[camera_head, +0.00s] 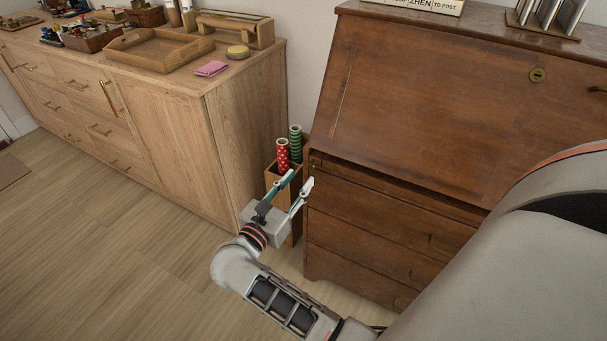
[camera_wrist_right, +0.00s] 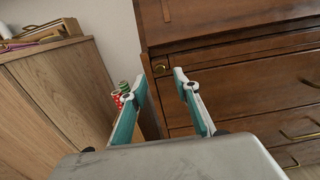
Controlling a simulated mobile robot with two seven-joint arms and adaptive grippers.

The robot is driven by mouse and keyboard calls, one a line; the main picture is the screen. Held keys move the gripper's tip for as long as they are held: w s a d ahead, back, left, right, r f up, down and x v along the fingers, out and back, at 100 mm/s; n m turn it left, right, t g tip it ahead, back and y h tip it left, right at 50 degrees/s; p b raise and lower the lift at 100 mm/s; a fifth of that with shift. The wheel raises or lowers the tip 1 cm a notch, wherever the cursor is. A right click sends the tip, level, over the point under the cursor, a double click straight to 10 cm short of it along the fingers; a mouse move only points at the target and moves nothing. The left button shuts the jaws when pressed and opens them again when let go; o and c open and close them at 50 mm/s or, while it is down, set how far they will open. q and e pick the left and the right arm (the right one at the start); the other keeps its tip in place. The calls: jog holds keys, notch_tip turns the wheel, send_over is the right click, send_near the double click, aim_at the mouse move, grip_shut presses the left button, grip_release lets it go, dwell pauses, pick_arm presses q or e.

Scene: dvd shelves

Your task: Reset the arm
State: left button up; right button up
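My right gripper (camera_head: 298,182) is in the head view near the centre, in front of the gap between the light sideboard and the dark wooden desk. Its two fingers are apart with nothing between them. In the right wrist view the open fingers (camera_wrist_right: 161,84) point at the left edge of the desk front. My right arm comes in from the lower right and bends back up to the gripper. My left gripper is not in view.
A light wood sideboard (camera_head: 180,130) with trays and a pink cloth (camera_head: 211,69) stands at left. A dark desk (camera_head: 430,110) with drawers stands at right. Between them a wooden bin holds red (camera_head: 282,155) and green (camera_head: 296,142) rolls. The floor (camera_head: 100,250) at lower left is clear.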

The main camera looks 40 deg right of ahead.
jog(key=shift+s+a, duration=0.15)
jog(key=shift+a, duration=0.2)
dwell(0.3)
